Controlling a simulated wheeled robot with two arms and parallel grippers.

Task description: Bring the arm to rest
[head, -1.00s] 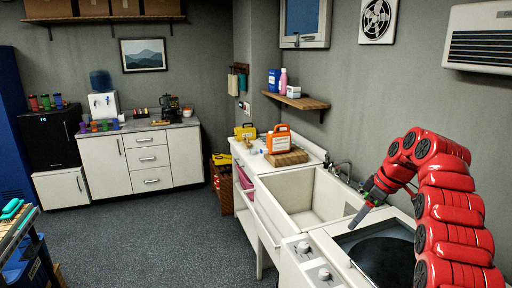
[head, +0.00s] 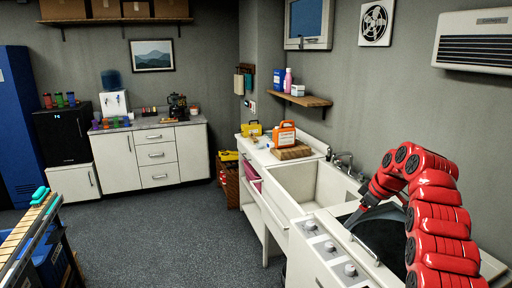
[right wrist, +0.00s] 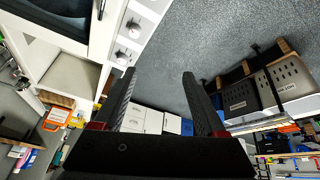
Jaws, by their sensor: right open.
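My right arm, red with black joints (head: 430,200), comes in from the right edge and bends over the washer-like white unit beside the sink. Its dark gripper (head: 352,216) hangs over the round dark lid, partly hidden by the arm. In the right wrist view, the two black fingers (right wrist: 160,75) stand apart with nothing between them, with carpet and white cabinets beyond. My left gripper is not in view.
The white sink (head: 300,190) and the knobbed white unit (head: 325,245) lie under and beside the arm. An orange container (head: 284,134) stands on a wooden board. A bench with a teal item (head: 40,194) is at left. The carpet (head: 170,235) between is clear.

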